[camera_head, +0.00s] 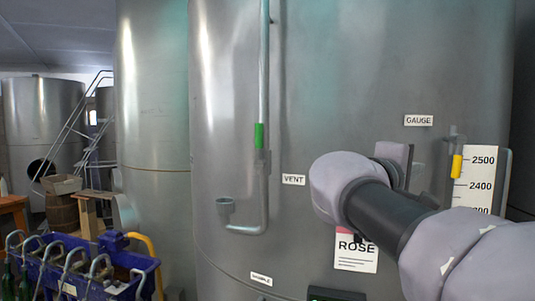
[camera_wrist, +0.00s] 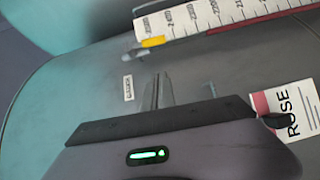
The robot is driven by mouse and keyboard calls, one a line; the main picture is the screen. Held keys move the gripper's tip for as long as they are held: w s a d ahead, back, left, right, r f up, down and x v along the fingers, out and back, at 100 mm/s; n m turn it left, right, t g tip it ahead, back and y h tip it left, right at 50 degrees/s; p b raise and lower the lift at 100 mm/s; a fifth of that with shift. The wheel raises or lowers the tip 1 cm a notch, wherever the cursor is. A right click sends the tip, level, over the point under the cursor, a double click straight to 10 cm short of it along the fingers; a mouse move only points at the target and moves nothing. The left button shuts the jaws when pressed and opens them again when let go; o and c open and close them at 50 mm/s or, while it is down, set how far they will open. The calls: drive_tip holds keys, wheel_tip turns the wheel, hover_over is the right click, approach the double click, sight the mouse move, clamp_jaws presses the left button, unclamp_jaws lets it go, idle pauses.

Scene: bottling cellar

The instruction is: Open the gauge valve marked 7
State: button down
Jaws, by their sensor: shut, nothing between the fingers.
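A GAUGE label (camera_head: 418,120) is on the grey steel tank, up and left of a yellow piece (camera_head: 457,166) on a clear fitting beside the white level scale (camera_head: 482,172). I cannot make out a 7 anywhere. In the wrist view, the yellow piece (camera_wrist: 153,42) lies at the scale's lower edge, beyond my gripper (camera_wrist: 158,80). My gripper's narrow fingers are shut together and empty, in front of the tank wall, apart from the yellow piece. A small grey stub (camera_wrist: 212,88) is right of the fingers; whether it is the valve is unclear. My arm hides part of the gauge area in the head view.
A ROSE sign (camera_head: 356,248) is below my wrist; it also shows in the wrist view (camera_wrist: 290,110). Left of it are a VENT label (camera_head: 293,179) and a pipe (camera_head: 264,70) with a green piece (camera_head: 259,135). A blue filler (camera_head: 80,265) stands at lower left.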

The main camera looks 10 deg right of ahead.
sight(453, 168)
drive_tip(key=w+d+p, duration=0.1)
drive_tip(key=d, duration=0.8)
drive_tip(key=shift+d+f+p, duration=0.2)
drive_tip(key=shift+d+p, duration=0.15)
drive_tip(key=shift+w, duration=0.15)
drive_tip(key=b, duration=0.3)
drive_tip(key=shift+s+d+f+n, duration=0.1)
drive_tip(key=shift+s+d+n, duration=0.25)
drive_tip(key=shift+n, duration=0.05)
